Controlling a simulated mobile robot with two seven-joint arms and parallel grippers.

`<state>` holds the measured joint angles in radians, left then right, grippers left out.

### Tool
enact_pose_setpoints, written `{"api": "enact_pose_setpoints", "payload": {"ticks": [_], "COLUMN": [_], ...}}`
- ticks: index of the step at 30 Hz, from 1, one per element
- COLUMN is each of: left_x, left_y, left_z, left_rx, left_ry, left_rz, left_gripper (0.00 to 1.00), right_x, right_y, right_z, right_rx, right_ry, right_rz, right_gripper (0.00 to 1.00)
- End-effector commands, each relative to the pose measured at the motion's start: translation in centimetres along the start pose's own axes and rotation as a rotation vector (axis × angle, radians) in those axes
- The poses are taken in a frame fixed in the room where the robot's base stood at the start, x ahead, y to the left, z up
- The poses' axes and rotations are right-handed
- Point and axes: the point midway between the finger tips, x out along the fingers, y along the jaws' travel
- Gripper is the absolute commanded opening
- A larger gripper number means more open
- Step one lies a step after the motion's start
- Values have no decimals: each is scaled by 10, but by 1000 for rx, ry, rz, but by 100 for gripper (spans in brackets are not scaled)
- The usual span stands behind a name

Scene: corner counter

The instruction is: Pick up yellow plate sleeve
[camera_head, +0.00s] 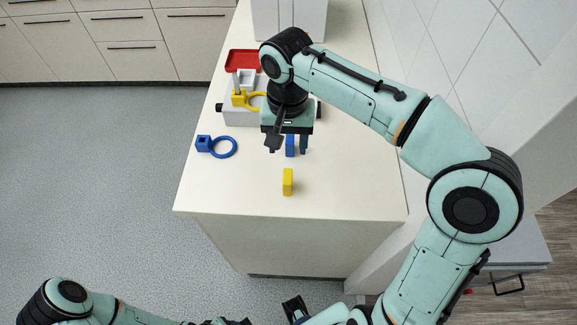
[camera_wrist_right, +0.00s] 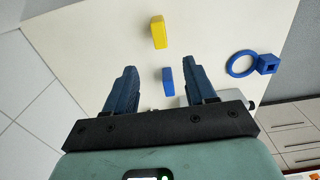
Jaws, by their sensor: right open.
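A small upright yellow block (camera_head: 288,182), which looks like the yellow plate sleeve, stands alone near the counter's front edge. It also shows in the right wrist view (camera_wrist_right: 158,32), beyond my fingertips. A blue block (camera_head: 290,145) stands behind it; in the wrist view this blue block (camera_wrist_right: 168,80) appears between my fingers. My right gripper (camera_head: 288,146) points down over the counter, open and empty, with its fingers (camera_wrist_right: 161,70) apart. The yellow block is outside its jaws. My left arm lies along the bottom edge of the head view; its jaws do not show clearly.
A blue ring with a square socket (camera_head: 222,147) lies left of the gripper. A grey box (camera_head: 238,117), a yellow ring piece (camera_head: 240,99) and a red tray (camera_head: 242,60) are behind. The white counter (camera_head: 340,195) is clear around the yellow block; a wall bounds the right.

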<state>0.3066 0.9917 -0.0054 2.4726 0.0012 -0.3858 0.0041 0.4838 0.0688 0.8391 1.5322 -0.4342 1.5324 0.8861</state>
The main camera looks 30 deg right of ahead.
Motion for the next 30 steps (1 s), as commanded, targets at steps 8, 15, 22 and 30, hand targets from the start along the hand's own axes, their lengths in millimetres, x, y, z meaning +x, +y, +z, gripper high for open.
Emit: {"api": "enact_pose_setpoints", "payload": {"ticks": [8, 15, 22, 30], "left_x": [14, 18, 21, 24], "left_y": [-7, -8, -9, -11], "left_z": [4, 4, 5, 5], "left_rx": [-4, -4, -4, -4], "left_ry": [-8, -9, -10, -11], "left_rz": [-3, -3, -4, -4], "left_gripper": [56, 56, 56, 56], "right_x": [51, 79, 103, 132], "right_y": [1, 0, 1, 0], "right_z": [1, 1, 3, 4], "right_rx": [-1, 0, -1, -1], "right_ry": [-5, -3, -6, -3], "right_rz": [4, 1, 3, 0], "right_gripper": [55, 55, 55, 55]}}
